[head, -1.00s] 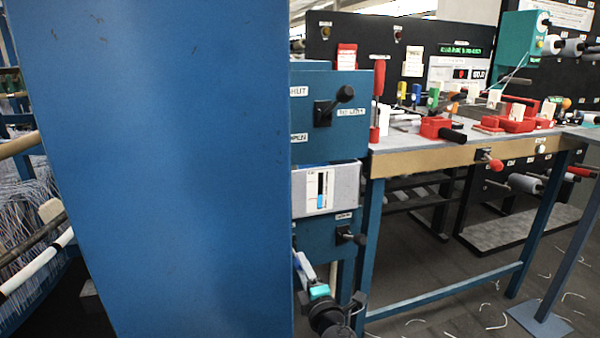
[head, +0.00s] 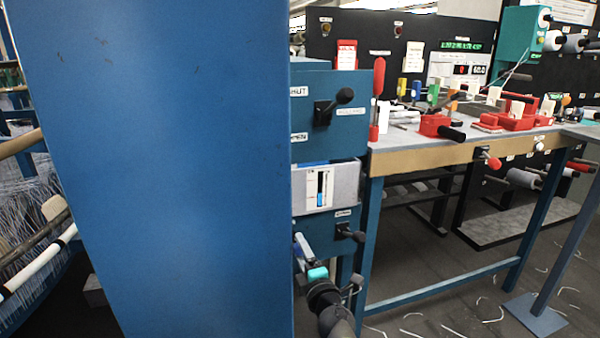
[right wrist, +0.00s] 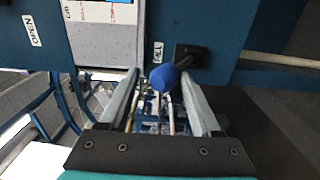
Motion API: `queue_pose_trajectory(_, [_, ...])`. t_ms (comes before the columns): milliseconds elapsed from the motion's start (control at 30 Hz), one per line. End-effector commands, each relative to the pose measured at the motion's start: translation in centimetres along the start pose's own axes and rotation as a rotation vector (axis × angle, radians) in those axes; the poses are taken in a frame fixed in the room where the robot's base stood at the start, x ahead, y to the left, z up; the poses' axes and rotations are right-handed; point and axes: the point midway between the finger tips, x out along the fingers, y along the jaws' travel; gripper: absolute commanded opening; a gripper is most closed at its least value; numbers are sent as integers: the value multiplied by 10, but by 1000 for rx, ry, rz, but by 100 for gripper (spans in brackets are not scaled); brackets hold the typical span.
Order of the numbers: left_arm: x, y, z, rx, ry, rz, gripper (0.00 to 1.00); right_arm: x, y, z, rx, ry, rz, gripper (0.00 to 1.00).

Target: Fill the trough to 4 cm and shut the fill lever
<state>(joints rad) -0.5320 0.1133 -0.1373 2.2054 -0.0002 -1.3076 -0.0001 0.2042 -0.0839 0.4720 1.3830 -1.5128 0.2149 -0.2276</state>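The trough unit stands right of the big blue panel. Its white gauge (head: 319,187) has a slot with blue low in it and dark above; I cannot read the level. The gauge's edge shows in the right wrist view (right wrist: 108,10). An upper black lever (head: 330,108) sits between SHUT and OPEN labels. A lower lever (head: 349,234) sits under the gauge; its small label may read FILL. Its dark blue knob (right wrist: 166,77) appears between or just past the fingertips of my right gripper (head: 303,243), which is open with gaps on both sides. My left gripper is out of view.
The blue panel (head: 160,170) fills the left foreground and hides part of the trough unit. A workbench (head: 420,158) with red fixtures and a red-knobbed handle (head: 493,163) stands to the right. White scraps lie on the dark floor. Loom threads (head: 30,205) show far left.

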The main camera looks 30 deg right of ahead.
Motion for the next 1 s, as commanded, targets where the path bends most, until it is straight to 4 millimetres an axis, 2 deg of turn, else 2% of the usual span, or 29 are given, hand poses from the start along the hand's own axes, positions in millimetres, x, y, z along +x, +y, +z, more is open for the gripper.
queue_pose_trajectory(33, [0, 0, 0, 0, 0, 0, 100, 1, 2, 0, 0, 1, 3, 67])
queue_pose_trajectory(100, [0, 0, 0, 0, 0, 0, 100, 0, 1, 0, 0, 1, 1, 75])
queue_pose_trajectory(367, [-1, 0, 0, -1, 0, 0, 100, -3, -2, 0, 0, 0, -5, 75])
queue_pose_trajectory(800, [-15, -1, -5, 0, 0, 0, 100, -65, -3, -1, 0, 0, -8, 75])
queue_pose_trajectory(1000, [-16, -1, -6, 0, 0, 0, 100, -81, -3, 0, -1, 0, -7, 75])
